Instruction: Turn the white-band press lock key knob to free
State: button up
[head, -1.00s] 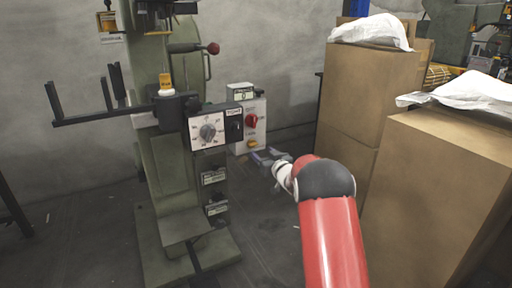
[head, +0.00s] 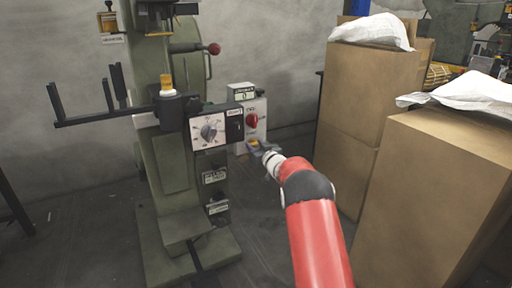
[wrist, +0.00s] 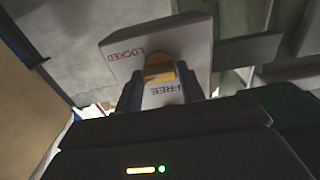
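The white-band press lock key is a yellow-orange knob (wrist: 159,69) on a white plate (wrist: 122,45) marked LOCKED at the upper left and FREE at the bottom. In the head view the knob (head: 253,142) sits low on the white box, below a red knob (head: 252,120). My gripper (wrist: 160,80) has its two fingers apart, one on each side of the yellow knob. I cannot tell whether they touch it. In the head view my gripper (head: 260,147) is right at the box's lower part and partly covers it.
Tall cardboard boxes (head: 362,90) (head: 432,175) stand close on the right of my arm. A black rack (head: 95,115) juts out on the left.

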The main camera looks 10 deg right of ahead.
jog(key=c, duration=0.5)
jog(key=shift+f+n+b, duration=0.15)
jog(key=shift+n+b, duration=0.15)
jog(key=shift+b, duration=0.1)
jog(key=shift+a+f+n+b, duration=0.1)
jog(key=shift+n+b, duration=3.35)
jog(key=shift+n, duration=0.85)
jog(key=shift+a+f+n+b, duration=0.1)
jog(key=shift+n+b, duration=3.3)
jog(key=shift+n, duration=0.9)
